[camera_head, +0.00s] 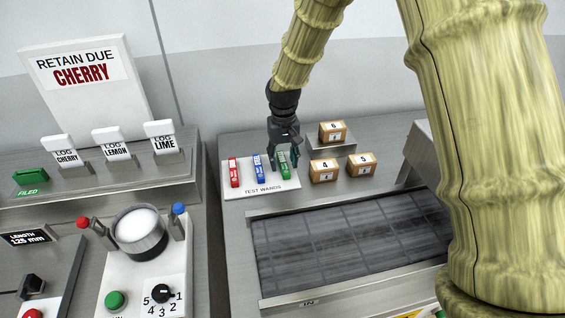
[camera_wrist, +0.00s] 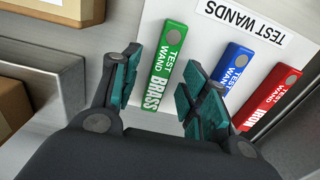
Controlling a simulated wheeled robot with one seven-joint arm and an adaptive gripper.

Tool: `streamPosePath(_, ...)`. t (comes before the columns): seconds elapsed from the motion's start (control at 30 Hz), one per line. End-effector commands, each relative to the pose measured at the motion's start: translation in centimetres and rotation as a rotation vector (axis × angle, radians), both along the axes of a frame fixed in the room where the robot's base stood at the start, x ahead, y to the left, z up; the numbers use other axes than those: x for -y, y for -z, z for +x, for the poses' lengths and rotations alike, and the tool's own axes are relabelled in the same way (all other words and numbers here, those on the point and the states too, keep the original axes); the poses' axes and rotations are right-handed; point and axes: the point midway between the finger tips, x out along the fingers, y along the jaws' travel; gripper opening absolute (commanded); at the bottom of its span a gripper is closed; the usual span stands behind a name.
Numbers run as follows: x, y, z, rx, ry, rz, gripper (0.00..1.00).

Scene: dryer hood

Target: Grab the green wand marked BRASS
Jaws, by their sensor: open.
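The green wand (camera_wrist: 164,68) marked BRASS lies on the white TEST WANDS board (camera_wrist: 205,25). It also shows in the head view (camera_head: 284,166), at the right end of the row of wands. My gripper (camera_wrist: 163,73) is open, with one finger on each side of the green wand's lower part in the wrist view. I cannot tell whether the fingers touch it. In the head view my gripper (camera_head: 284,152) is above the wand and partly hides it. The blue wand (camera_wrist: 229,79) lies close to one finger, and the red wand (camera_wrist: 267,101), marked IRON, lies beyond it.
Boxes numbered 4 (camera_head: 323,172), 5 (camera_head: 361,165) and 6 (camera_head: 333,132) stand right of the board; 6 is on a raised metal step (camera_head: 331,146). A dark sunken conveyor (camera_head: 340,238) lies in front. A gap separates the left bench with its controls.

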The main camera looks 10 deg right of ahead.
Motion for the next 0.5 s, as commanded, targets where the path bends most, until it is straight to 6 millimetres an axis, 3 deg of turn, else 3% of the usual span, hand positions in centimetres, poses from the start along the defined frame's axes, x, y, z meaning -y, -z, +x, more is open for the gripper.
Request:
streamPosePath(0.37,-0.03,0.85,0.03,0.001,0.0,0.0,0.45)
streamPosePath(0.5,-0.03,0.83,0.04,0.001,0.0,0.0,0.23)
